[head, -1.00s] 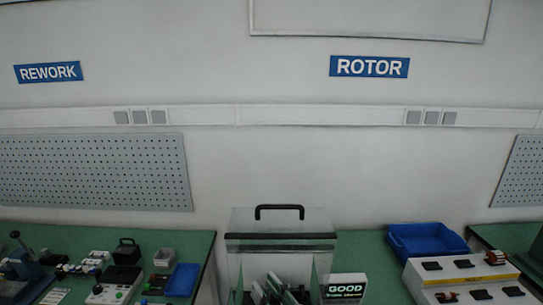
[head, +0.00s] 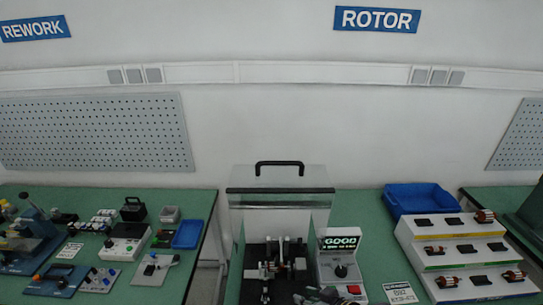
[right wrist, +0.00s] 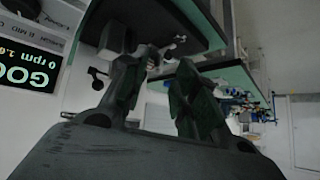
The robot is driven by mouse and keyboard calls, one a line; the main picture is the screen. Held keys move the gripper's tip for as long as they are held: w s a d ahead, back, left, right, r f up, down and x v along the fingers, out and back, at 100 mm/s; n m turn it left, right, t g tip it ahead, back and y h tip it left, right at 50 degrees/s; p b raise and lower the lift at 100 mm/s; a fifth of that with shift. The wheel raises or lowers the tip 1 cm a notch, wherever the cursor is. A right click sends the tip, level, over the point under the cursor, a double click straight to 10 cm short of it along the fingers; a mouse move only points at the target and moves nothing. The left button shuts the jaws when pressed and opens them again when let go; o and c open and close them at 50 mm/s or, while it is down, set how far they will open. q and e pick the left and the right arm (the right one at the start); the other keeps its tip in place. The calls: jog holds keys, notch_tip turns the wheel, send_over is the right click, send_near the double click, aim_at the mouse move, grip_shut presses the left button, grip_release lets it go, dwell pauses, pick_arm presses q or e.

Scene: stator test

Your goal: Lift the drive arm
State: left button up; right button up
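The tester stands at bottom centre of the head view, with a raised clear cover (head: 280,212) and a black base (head: 256,255). A mechanism of black and metal parts (head: 268,268) sits on the base. I cannot clearly single out the drive arm in it. In the right wrist view my right gripper (right wrist: 152,82) has its two dark fingers apart, near the tester. A small rod with a black round end (right wrist: 98,76) shows beside the left finger. I see nothing clearly held. My left gripper is not in view.
A display reading GOOD (head: 341,243) stands right of the mechanism. A blue bin (head: 420,199) and a white stepped rack with several rotors (head: 470,250) are on the right. The left table (head: 100,200) holds several tools, boxes and a blue tray (head: 188,234).

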jog(key=s+d+f+m+g+h, duration=0.35)
jog(key=s+d+h, duration=0.2)
jog(key=d, duration=0.65)
jog(key=s+f+g+b, duration=0.1)
jog(key=s+f, duration=0.1)
jog(key=f, duration=1.6)
jog(key=s+f+b, duration=0.1)
jog(key=s+f, duration=0.1)
jog(key=f, duration=1.6)
jog(key=s+d+f+b, duration=0.1)
jog(key=s+d+f, duration=0.1)
jog(key=s+f, duration=0.8)
jog(key=s+d+f+g+b, duration=0.1)
jog(key=s+d+f, duration=0.1)
jog(key=s+f, duration=0.9)
jog(key=shift+s+d+f, duration=0.15)
jog(key=shift+s, duration=0.25)
jog(key=shift+g, duration=0.25)
jog(key=shift+c, duration=0.2)
